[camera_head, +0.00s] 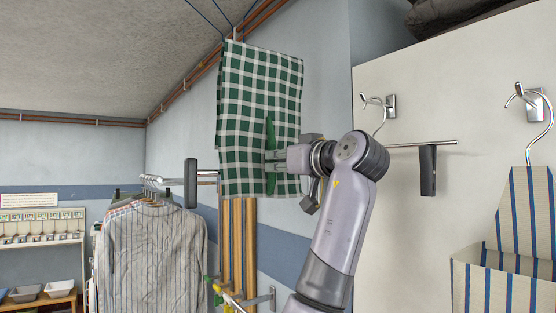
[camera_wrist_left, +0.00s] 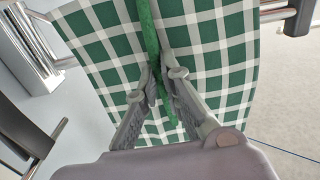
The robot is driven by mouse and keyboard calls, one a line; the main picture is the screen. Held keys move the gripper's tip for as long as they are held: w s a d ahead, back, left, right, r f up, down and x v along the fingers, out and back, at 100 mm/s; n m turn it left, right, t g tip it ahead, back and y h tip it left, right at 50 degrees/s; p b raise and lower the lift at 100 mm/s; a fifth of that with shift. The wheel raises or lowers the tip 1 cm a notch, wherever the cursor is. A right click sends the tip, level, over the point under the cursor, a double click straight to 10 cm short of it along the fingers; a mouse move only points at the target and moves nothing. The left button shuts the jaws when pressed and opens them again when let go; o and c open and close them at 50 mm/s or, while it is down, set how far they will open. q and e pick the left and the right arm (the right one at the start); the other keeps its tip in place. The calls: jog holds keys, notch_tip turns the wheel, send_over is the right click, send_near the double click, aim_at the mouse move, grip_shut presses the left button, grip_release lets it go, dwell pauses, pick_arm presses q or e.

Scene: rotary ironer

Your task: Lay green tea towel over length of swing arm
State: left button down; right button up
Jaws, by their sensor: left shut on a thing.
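The green-and-white checked tea towel (camera_head: 258,90) hangs spread out in the middle of the head view. It fills the top of the left wrist view (camera_wrist_left: 215,50). My left gripper (camera_head: 272,160) is shut on a pinched upright fold of it; its fingertips also show in the left wrist view (camera_wrist_left: 165,78). A metal bar with a dark grip (camera_head: 190,183), likely the swing arm, sticks out at the towel's left edge. The towel hides how the bar runs on and whether they touch. My right gripper is out of view.
Another metal bar with a dark hanging grip (camera_head: 428,170) is right of my arm. Striped shirts (camera_head: 150,250) hang on a rail at left. A blue-striped apron (camera_head: 525,215) hangs from a hook at right. Yellowish upright boards (camera_head: 237,240) stand below the towel.

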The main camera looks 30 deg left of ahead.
pick_arm(q)
notch_tip(320, 180, down, 28)
jog(key=b, duration=2)
jog(key=shift+b, duration=0.4)
jog(key=shift+f, duration=0.4)
jog(key=c, duration=1.7)
grip_release()
jog(key=shift+o, duration=0.2)
jog(key=v, duration=1.2)
jog(key=shift+d+f, duration=0.1)
